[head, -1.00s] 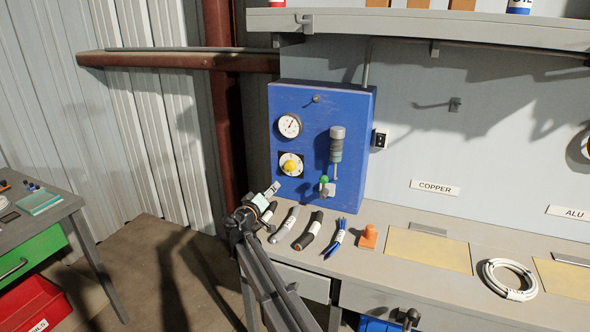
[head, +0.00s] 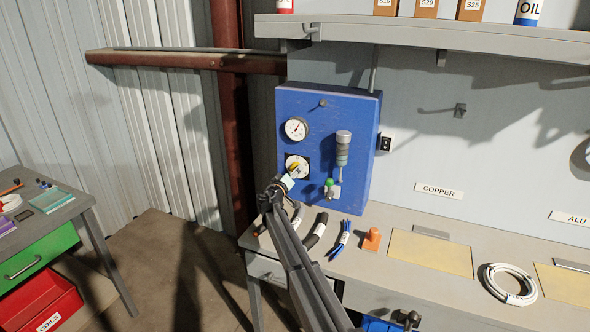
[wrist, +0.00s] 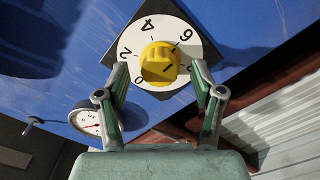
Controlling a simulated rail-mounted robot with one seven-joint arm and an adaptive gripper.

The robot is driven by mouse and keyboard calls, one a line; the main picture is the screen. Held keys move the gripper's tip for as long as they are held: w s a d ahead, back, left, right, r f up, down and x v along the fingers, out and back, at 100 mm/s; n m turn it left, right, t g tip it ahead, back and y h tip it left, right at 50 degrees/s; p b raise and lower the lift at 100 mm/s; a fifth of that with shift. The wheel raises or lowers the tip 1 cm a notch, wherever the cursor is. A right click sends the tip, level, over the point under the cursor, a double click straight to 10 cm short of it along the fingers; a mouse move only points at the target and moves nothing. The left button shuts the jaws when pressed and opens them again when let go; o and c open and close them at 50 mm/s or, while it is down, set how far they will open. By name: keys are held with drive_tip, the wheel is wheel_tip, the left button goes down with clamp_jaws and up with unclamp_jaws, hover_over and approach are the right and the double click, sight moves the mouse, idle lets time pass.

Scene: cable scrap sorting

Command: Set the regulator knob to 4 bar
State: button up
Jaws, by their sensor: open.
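The yellow regulator knob (head: 294,167) sits on a white round dial on the blue panel (head: 355,110). In the wrist view the knob (wrist: 159,62) shows at the middle of the dial (wrist: 140,40), which reads 0, 2, 4 and 6. My gripper (wrist: 160,72) is open, with one finger on each side of the knob and gaps between. In the head view my gripper (head: 287,182) is in front of the dial and partly covers it.
A round gauge (head: 296,129) is above the dial; it also shows in the wrist view (wrist: 88,120). A filter cylinder (head: 343,150) and a green-topped valve (head: 330,187) are to the right. Cable pieces (head: 316,231) and an orange block (head: 372,239) lie on the bench below.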

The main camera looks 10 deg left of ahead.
drive_tip(key=shift+x, duration=0.9)
drive_tip(key=c, duration=1.1)
drive_tip(key=shift+c, duration=0.2)
drive_tip(key=shift+f+n+b, duration=0.1)
drive_tip(key=shift+n+b, duration=0.3)
drive_tip(key=shift+b, duration=0.05)
drive_tip(key=shift+r+n+b, duration=0.2)
drive_tip(key=shift+n+b, duration=1.45)
drive_tip(key=shift+n, duration=1.1)
drive_tip(key=shift+r+n+b, duration=0.15)
drive_tip(key=shift+n+b, duration=1.45)
drive_tip(key=shift+n, duration=1.15)
